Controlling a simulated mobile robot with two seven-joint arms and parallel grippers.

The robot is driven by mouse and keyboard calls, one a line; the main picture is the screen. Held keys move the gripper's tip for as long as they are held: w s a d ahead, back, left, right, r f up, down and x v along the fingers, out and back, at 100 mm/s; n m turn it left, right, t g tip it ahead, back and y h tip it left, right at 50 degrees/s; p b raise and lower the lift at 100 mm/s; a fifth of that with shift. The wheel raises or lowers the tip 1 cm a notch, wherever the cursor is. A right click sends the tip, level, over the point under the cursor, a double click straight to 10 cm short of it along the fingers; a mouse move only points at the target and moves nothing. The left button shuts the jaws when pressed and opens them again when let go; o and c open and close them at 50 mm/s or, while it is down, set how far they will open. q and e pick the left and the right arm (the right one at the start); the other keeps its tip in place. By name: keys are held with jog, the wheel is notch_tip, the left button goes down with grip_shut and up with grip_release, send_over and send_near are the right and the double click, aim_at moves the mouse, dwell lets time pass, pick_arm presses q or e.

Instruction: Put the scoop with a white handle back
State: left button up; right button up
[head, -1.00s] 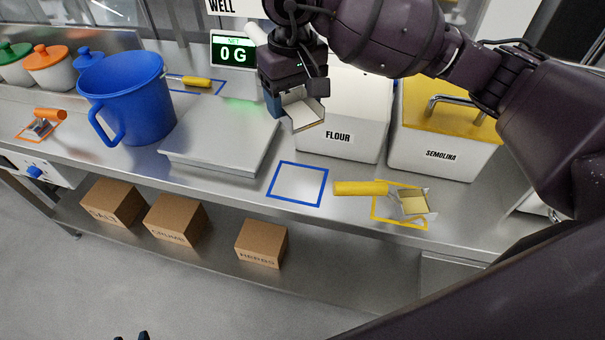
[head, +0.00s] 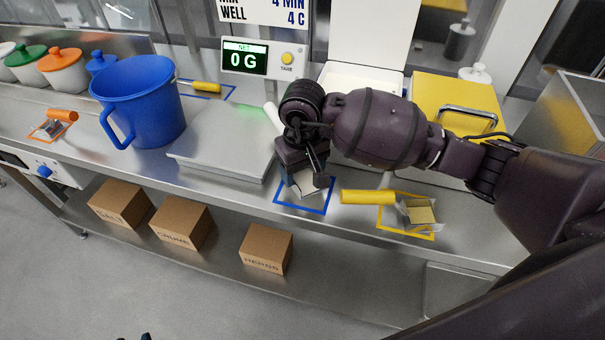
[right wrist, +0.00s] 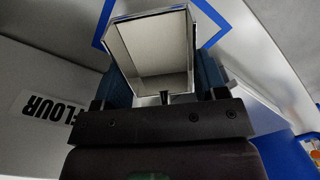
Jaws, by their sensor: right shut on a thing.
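The white-handled scoop (head: 307,186) is in my right gripper (head: 297,176), which is shut on it. In the head view its white handle (head: 273,116) sticks up to the left of the gripper, and its metal pan hangs below over the blue square outline (head: 327,200) on the counter. In the right wrist view the open pan (right wrist: 152,45) shows between the fingers, with the blue outline (right wrist: 103,22) around and beyond it. I cannot tell whether the pan touches the counter. My left gripper is not clearly in view.
A yellow-handled scoop (head: 367,197) lies by the yellow outline, close on the right. A scale plate (head: 225,145) and blue jug (head: 140,105) stand to the left. The flour bin (head: 372,37) and semolina bin (head: 455,95) are behind. Cardboard boxes (head: 266,248) sit on the lower shelf.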

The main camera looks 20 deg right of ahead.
jog(key=shift+f, duration=0.95)
jog(key=shift+f, duration=0.15)
jog(key=o, duration=0.9)
jog(key=shift+o, duration=0.2)
jog(key=shift+r, duration=0.5)
notch_tip(320, 180, up, 11)
jog(key=shift+r, duration=0.2)
